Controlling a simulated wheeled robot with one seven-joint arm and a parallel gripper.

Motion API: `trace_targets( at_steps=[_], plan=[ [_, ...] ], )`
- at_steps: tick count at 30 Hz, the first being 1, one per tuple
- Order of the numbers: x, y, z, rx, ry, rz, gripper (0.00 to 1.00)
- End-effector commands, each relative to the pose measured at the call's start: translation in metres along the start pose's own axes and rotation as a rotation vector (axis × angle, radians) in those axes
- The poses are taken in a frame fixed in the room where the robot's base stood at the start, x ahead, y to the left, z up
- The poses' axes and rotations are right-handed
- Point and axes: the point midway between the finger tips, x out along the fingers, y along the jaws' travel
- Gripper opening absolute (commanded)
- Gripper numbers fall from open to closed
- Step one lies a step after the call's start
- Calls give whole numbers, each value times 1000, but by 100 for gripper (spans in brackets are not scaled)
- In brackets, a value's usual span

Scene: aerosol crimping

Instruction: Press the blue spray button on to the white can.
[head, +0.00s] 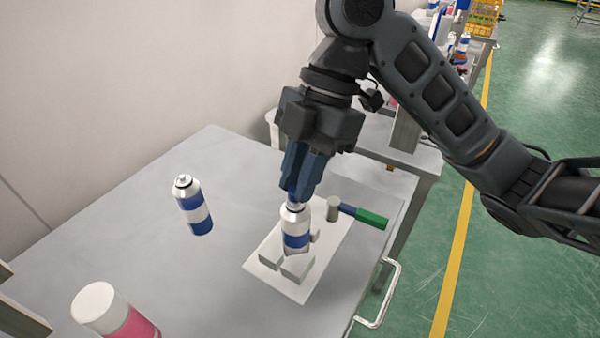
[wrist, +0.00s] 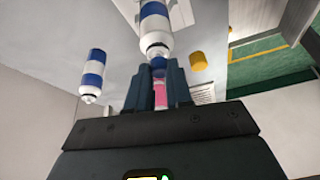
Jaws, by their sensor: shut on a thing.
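The white can (head: 296,228) with a blue band stands upright between grey blocks on a white plate. In the wrist view the white can (wrist: 155,28) shows just past the fingertips. My gripper (head: 295,196) is directly above its top, pointing down, with its blue fingers shut. In the wrist view my gripper (wrist: 156,80) has a small blue piece, the spray button (wrist: 158,62), between its fingertips, close against the can's top. The fingers hide most of the button, and I cannot tell whether it is seated.
Another blue-and-white can (head: 194,206) stands to the left on the grey table (head: 190,265). A pink can with a white cap (head: 98,306) is at the front left. A tool with a green handle end (head: 371,219) lies right of the held can. A metal handle (head: 384,290) juts from the table edge.

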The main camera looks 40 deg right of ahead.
Motion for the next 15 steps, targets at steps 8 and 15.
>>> trace_targets(
  at_steps=[8, 15],
  plan=[
    [0, 0, 0, 0, 0, 0, 43],
    [0, 0, 0, 0, 0, 0, 50]
  ],
)
